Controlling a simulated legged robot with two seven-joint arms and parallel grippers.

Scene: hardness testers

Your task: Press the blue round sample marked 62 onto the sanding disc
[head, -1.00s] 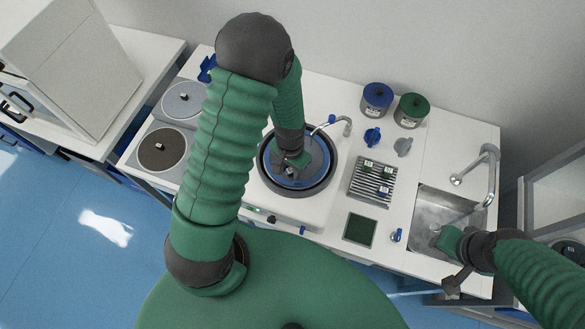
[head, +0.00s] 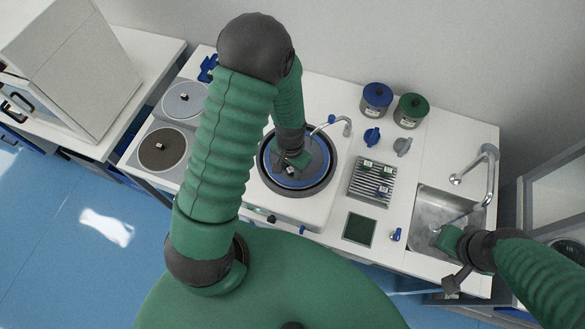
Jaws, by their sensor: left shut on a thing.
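The sanding disc (head: 318,176) is a dark round plate with a blue ring, set in a round basin on the white bench. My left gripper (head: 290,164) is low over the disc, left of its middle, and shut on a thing. The held sample is mostly hidden by the gripper and arm, and I cannot read a mark or tell whether it touches the disc.
A slatted rack (head: 362,187) with several small samples stands right of the disc, with a green pad (head: 358,229) in front. A blue jar (head: 376,98) and a green jar (head: 411,110) stand behind. A bent tap (head: 341,122) reaches over the basin. The sink (head: 432,203) is at right.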

